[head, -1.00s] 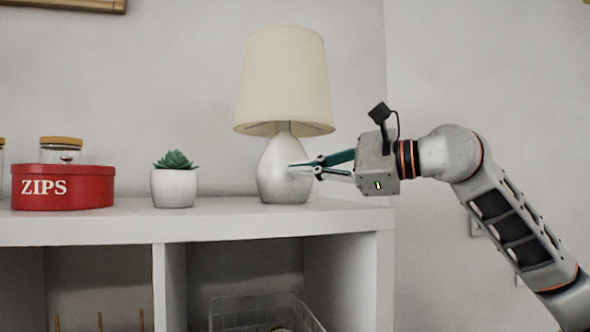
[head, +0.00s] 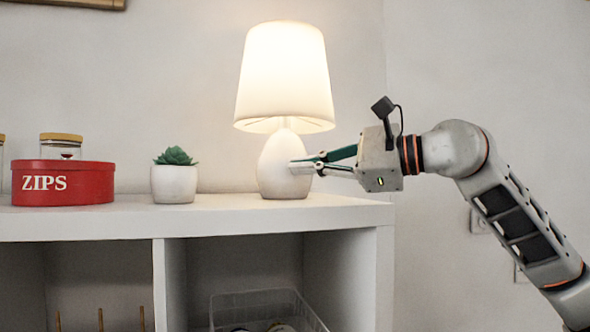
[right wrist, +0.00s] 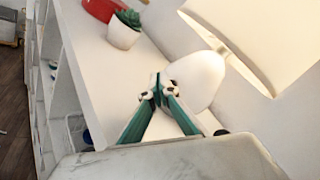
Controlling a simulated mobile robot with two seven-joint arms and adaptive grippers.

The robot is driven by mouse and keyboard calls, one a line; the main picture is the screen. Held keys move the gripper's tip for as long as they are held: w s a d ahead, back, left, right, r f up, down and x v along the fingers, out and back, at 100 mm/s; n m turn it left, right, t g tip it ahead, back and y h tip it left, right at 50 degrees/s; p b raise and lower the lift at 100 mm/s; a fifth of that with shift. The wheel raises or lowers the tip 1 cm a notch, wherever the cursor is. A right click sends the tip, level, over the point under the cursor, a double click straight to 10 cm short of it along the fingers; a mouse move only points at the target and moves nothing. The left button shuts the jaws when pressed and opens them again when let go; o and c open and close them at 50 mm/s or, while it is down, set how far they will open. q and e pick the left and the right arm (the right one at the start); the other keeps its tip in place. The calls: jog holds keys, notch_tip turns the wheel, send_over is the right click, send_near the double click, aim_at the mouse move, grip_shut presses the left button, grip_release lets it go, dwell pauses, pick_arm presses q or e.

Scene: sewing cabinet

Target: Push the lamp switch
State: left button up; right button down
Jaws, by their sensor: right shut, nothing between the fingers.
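The lamp stands upright on the cabinet top, with a pale shade (head: 285,75) that glows and a rounded white base (head: 277,168). My right gripper (head: 294,166) comes in from the right, its fingers shut with nothing between them. Its fingertips are at the right side of the lamp base in the head view and seem to touch it. In the right wrist view the closed fingertips (right wrist: 158,88) are in front of the base (right wrist: 195,80), under the lit shade (right wrist: 250,35). The switch itself cannot be made out. My left gripper is not in view.
A small potted succulent (head: 174,178) stands left of the lamp. A red ZIPS tin (head: 63,182) and a glass jar (head: 61,146) are farther left. The white cabinet (head: 210,222) has open compartments, one with a clear basket (head: 268,306). The wall is close behind.

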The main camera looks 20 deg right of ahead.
jog(key=shift+s+d+f+b, duration=0.1)
jog(key=shift+s+b, duration=0.75)
jog(key=shift+s, duration=2.2)
